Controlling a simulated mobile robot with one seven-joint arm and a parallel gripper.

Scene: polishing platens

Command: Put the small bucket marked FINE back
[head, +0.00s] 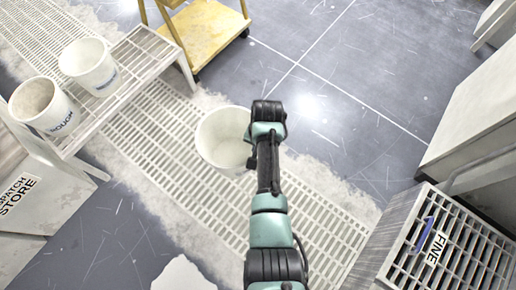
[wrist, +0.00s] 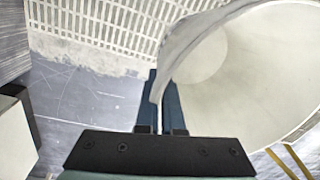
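A white bucket (head: 222,138) is in the middle of the head view, over the pale slatted floor grating. No marking shows on its visible side, so I cannot read whether it says FINE. In the wrist view the bucket (wrist: 250,75) fills the upper right, with its open mouth and inside showing. My gripper (wrist: 163,85) has its two dark blue fingers on either side of the bucket's rim, closed on it. In the head view the fingers are mostly hidden under my wrist. A grey slatted-top stand (head: 391,254) at the lower right bears a FINE label (head: 437,248).
Two white buckets stand on a white slatted rack (head: 140,62) at the upper left: one marked ROUGH (head: 40,103), one with an unreadable mark (head: 89,66). A yellow cart (head: 208,30) stands at the top. A cabinet marked STORE (head: 50,200) is at left. Dark floor right of centre is clear.

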